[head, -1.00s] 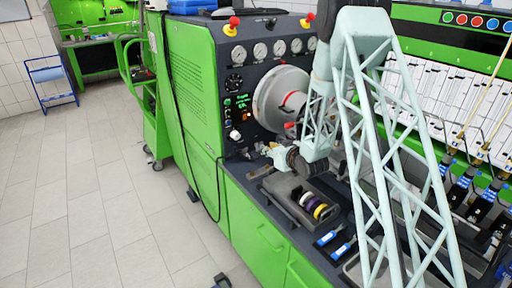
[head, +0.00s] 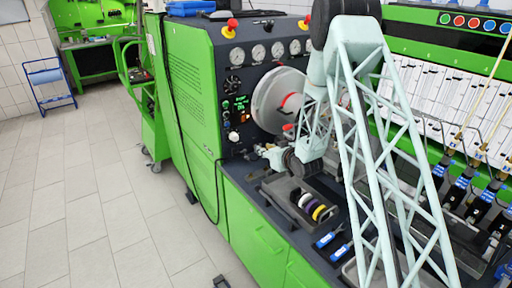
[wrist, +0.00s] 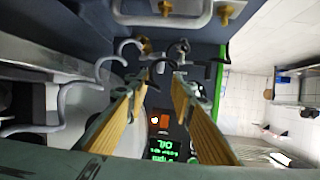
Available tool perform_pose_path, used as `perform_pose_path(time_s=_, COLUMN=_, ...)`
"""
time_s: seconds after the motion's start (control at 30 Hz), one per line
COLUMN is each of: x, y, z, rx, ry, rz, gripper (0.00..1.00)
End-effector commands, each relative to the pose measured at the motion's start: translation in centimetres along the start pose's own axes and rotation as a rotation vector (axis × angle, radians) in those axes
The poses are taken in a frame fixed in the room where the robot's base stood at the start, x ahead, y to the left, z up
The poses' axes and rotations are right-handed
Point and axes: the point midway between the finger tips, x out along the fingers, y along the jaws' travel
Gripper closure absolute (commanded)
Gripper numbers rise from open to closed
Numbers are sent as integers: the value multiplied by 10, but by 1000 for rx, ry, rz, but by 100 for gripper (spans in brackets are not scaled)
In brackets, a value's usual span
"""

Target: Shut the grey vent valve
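My gripper (wrist: 160,82) shows in the wrist view as two long fingers with yellow-brown inner faces, apart with an empty gap between them. Just beyond the tips are small grey and brass fittings, with a small grey curved part (wrist: 160,67) in line with the gap. It may be the grey vent valve, but I cannot tell for certain, nor whether a finger touches it. In the head view my gripper (head: 272,155) is low at the front of the test bench, beside small fittings. The arm and gripper hide part of that spot.
The green bench (head: 190,100) carries gauges and a large round disc (head: 274,98). A grey tray with several coloured rings (head: 312,207) and blue-handled tools (head: 330,238) lie close to the arm. Bent grey pipes (wrist: 80,90) flank the fingers in the wrist view.

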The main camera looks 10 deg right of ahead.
Motion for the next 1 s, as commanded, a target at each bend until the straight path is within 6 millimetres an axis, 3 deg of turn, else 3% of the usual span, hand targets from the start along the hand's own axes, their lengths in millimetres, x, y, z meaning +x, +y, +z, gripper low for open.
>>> perform_pose_path(time_s=0.6, x=81, y=-1, z=0, rx=-1, ry=1, rz=-1, gripper=78)
perform_pose_path(time_s=1.0, x=106, y=0, z=0, rx=-1, ry=0, rz=0, gripper=78)
